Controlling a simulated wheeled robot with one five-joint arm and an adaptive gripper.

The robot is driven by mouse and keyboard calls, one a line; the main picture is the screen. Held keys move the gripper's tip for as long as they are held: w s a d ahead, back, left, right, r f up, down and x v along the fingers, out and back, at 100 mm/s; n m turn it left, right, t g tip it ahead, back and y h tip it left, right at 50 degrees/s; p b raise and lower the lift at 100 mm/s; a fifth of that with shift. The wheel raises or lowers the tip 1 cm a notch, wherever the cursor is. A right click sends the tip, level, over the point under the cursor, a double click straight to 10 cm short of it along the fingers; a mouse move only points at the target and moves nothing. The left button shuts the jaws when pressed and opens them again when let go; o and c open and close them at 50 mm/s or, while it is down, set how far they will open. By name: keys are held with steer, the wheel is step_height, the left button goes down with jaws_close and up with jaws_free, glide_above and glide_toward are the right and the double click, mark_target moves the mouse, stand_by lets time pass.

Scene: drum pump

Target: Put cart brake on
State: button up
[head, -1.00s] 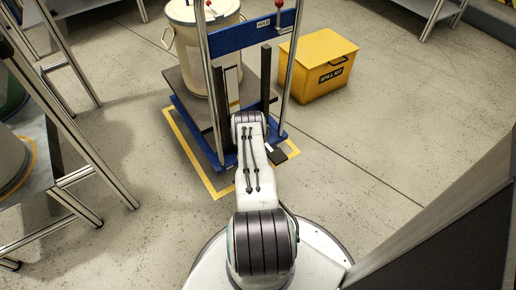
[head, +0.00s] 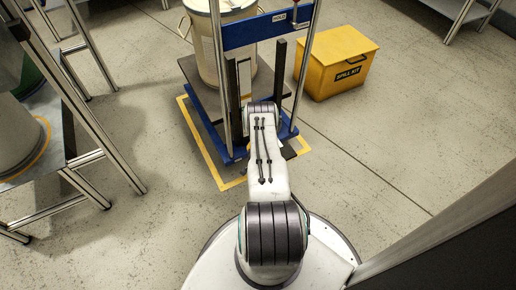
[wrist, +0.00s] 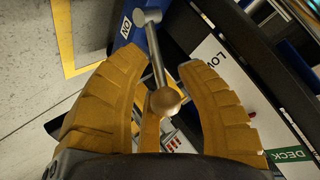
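The blue cart (head: 268,29) stands ahead in the head view, inside a yellow floor outline. In the wrist view a grey metal lever (wrist: 155,50) runs from a pivot at the top down to a round knob (wrist: 165,101). An ON label (wrist: 125,28) sits on blue metal just left of the pivot. In the head view my arm hides the gripper and lever.
A cream drum (head: 206,62) stands on the cart. A yellow spill kit box (head: 336,65) is right of it. A metal-framed bench (head: 100,160) is at left and a grey panel (head: 450,225) at lower right.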

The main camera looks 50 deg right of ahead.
steer(key=o, duration=0.4)
steer(key=shift+f, duration=0.1)
steer(key=shift+s+a, duration=0.15)
steer(key=shift+v, duration=5.9)
steer(key=shift+o, duration=0.2)
